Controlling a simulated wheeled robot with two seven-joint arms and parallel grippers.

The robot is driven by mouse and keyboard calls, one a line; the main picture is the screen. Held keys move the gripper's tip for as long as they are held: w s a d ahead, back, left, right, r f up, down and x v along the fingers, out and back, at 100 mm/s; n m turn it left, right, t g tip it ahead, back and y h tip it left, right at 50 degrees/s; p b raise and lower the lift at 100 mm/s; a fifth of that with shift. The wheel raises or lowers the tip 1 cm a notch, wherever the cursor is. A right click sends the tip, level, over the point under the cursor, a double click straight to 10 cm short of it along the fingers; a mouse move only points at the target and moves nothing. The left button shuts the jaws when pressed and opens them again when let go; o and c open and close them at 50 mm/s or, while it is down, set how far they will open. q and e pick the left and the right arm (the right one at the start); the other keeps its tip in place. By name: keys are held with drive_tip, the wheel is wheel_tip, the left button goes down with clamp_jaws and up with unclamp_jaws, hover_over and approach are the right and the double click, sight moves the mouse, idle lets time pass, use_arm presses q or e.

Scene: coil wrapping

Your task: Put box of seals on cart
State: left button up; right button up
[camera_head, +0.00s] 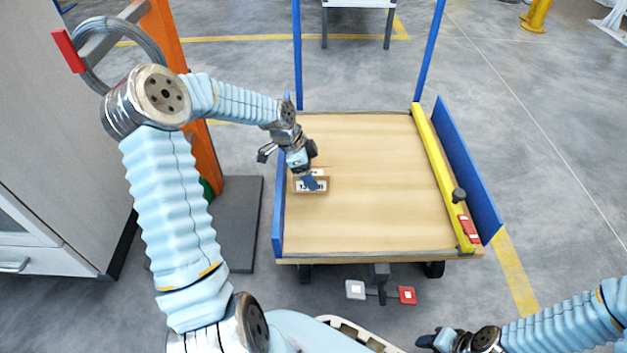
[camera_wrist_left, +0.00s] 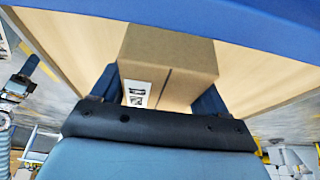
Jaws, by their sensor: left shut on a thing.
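The box of seals is a small brown cardboard box (camera_head: 311,186) with a white label, at the left side of the cart's wooden deck (camera_head: 375,200). My left gripper (camera_head: 310,181) is over it and shut on it. In the left wrist view the box (camera_wrist_left: 170,62) sits between the two dark fingers (camera_wrist_left: 160,92), its label facing the gripper. The box is over the deck; I cannot tell whether its underside touches the wood. My right gripper (camera_head: 428,341) is at the bottom right, far from the box; its fingers are too small to read.
The cart has blue side panels (camera_head: 468,175) and blue posts. A yellow bar (camera_head: 444,178) with a red-and-white piece lies along its right side. An orange column (camera_head: 172,45) with a wire coil (camera_head: 118,55) stands at the left. Most of the deck is clear.

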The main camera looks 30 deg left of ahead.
use_arm(q)
drive_tip(key=shift+f, duration=1.45)
drive_tip(key=shift+f+b, duration=0.1)
drive_tip(key=shift+b, duration=0.25)
drive_tip(key=o, duration=1.7)
drive_tip(key=p+v, duration=0.3)
drive_tip(key=v, duration=0.9)
